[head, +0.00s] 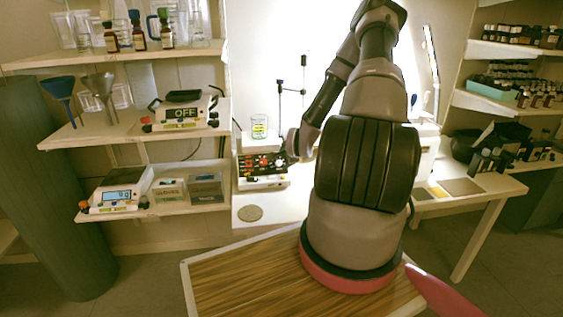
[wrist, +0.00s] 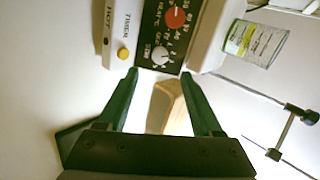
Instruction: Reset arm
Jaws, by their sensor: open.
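My arm (head: 370,150) fills the right middle of the head view and reaches over to the back bench. In the wrist view my gripper (wrist: 160,74) has its two dark green fingers spread with nothing held between them. The fingertips lie in front of the control panel of the hotplate device (wrist: 170,35), which has a white knob, a red knob and a yellow button; I cannot tell whether they touch it. The hotplate device also shows in the head view (head: 262,170), beside my wrist. My fingers cannot be made out in the head view.
A glass beaker (head: 259,127) stands on the hotplate device, and it shows in the wrist view (wrist: 252,42). A clamp stand (head: 281,100) rises behind. Shelves with a scale (head: 118,195), funnels and bottles are at left. Bottle shelves (head: 515,50) are at right. A wooden tabletop (head: 240,275) is in front.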

